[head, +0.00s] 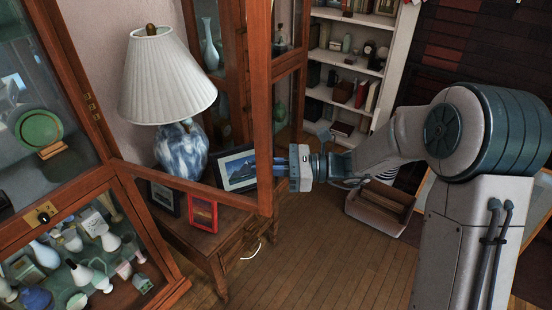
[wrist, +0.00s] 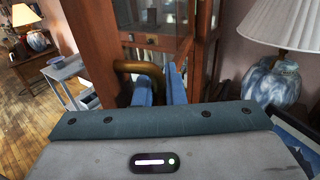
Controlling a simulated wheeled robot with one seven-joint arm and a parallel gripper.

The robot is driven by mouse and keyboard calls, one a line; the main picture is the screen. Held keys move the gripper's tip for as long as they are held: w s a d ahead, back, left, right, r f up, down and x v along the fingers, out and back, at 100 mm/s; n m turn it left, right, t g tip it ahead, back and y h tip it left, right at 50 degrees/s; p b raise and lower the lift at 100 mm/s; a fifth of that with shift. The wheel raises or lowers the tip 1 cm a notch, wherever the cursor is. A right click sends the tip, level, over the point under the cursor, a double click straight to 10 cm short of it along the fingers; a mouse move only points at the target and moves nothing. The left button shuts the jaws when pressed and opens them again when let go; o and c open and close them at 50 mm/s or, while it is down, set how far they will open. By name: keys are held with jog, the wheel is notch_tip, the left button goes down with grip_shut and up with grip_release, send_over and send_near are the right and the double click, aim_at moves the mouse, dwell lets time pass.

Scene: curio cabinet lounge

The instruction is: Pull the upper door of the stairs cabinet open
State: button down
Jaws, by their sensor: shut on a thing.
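The stairs cabinet (head: 70,185) stands at the left of the head view, with a wooden frame and shelves of vases and a green plate. Its upper door (head: 262,95), a glazed wooden frame, stands swung out from the cabinet, with the lamp seen through its glass. My gripper (head: 281,166) is at the door's free edge, on the right side. In the wrist view, the blue fingers of my gripper (wrist: 160,86) are closed at the curved brass handle (wrist: 140,68) on the wooden door stile (wrist: 98,45). The fingers partly hide the handle.
A side table (head: 235,232) with a blue-and-white lamp (head: 182,150) and picture frames (head: 237,170) stands behind the open door. Another glazed cabinet (head: 215,45) is behind. A crate (head: 380,207) sits on the floor by a white bookcase (head: 400,50). The front wooden floor is clear.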

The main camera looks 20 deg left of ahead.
jog(key=shift+a+r, duration=0.1)
jog(key=c, duration=1.8)
grip_release()
jog(key=shift+w, duration=0.1)
jog(key=b+v, duration=0.1)
jog(key=v, duration=1.3)
jog(key=shift+b, duration=0.3)
jog(key=shift+a, duration=0.1)
